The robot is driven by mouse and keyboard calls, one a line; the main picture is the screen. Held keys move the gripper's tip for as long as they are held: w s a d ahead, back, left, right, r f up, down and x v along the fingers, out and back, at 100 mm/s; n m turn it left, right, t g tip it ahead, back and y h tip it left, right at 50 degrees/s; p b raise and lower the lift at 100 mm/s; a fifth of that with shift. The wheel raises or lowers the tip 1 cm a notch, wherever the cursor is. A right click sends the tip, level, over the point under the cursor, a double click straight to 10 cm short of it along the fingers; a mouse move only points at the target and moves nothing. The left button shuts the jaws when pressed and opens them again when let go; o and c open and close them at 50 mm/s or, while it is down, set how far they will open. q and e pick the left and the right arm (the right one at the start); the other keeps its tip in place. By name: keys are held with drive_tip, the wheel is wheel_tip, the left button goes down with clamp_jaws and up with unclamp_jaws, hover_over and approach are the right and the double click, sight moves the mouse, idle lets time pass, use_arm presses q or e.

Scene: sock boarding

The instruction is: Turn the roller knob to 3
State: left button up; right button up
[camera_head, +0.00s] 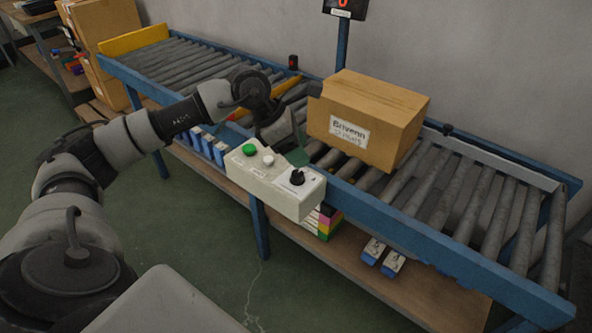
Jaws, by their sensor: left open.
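The roller knob (297,177) is black and sits on a white dial plate at the right end of a pale control box (258,183). The box is fixed to the near blue rail of the conveyor. The dial marks are too small to read, so I cannot tell the knob's setting. My left gripper (291,150) is open just behind the box, up and left of the knob and apart from it. Its fingers are partly lost against the dark rollers. My right gripper is out of view.
A green button (249,150) and a white button (268,159) share the box. A cardboard box (367,120) stands on the rollers (460,203) to the right. A display (346,8) with a red digit, cut off at the top, stands behind. The floor in front is clear.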

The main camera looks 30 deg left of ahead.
use_arm(q)
drive_tip(key=y, duration=0.2)
approach(297, 173)
drive_tip(key=r, duration=0.1)
drive_tip(key=shift+g, duration=0.3)
drive_tip(key=x, duration=1)
drive_tip(key=shift+w+a+f+b, duration=0.1)
drive_tip(key=shift+w+f+b, duration=0.1)
drive_tip(key=shift+b, duration=0.15)
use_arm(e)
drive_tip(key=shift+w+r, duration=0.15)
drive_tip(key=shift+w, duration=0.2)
use_arm(q)
drive_tip(key=c, duration=0.9)
